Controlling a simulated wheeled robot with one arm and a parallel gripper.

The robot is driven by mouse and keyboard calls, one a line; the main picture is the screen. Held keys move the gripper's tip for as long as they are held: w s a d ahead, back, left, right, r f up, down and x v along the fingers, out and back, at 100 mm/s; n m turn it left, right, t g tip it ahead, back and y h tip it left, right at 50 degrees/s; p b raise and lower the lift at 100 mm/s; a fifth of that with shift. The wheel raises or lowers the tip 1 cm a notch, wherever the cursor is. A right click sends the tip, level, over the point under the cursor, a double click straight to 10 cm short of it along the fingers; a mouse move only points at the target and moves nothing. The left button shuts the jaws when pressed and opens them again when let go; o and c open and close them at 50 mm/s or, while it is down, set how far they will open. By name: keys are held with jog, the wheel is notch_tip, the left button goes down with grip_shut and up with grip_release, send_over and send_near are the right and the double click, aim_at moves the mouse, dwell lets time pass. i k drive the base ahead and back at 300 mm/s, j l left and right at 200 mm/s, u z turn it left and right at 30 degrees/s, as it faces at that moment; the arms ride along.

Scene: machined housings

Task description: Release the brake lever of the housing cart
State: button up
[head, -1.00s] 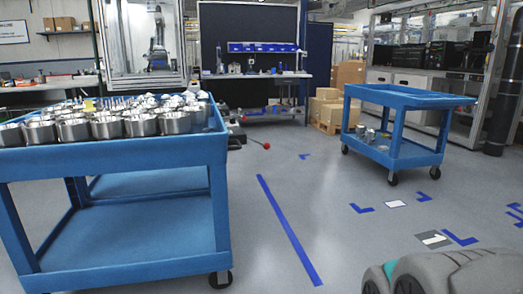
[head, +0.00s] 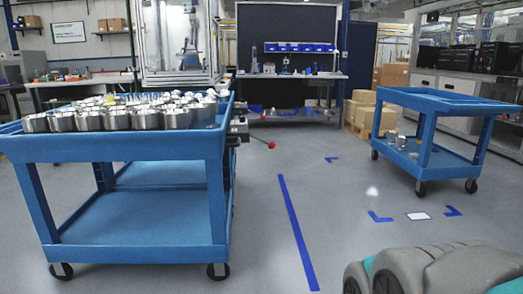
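The housing cart (head: 140,238) is the blue two-shelf cart at the left of the head view. Its top tray is filled with several shiny metal housings (head: 118,120). A lever with a red ball end (head: 271,145) sticks out to the right from a dark metal mechanism (head: 238,130) at the cart's right side, near the far end. The lever looks close to level. A grey and teal part of my own body shows at the bottom right. My gripper is not in view.
A second blue cart (head: 440,103) with a few metal parts on its lower shelf stands at the right. Blue tape (head: 297,232) marks the open floor between the carts. A workbench (head: 290,76) and cardboard boxes (head: 368,112) stand at the back.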

aim_at(271, 145)
jog(key=i+j, duration=0.1)
jog(key=i, duration=0.4)
jog(key=i+j, duration=0.1)
jog(key=i, duration=0.35)
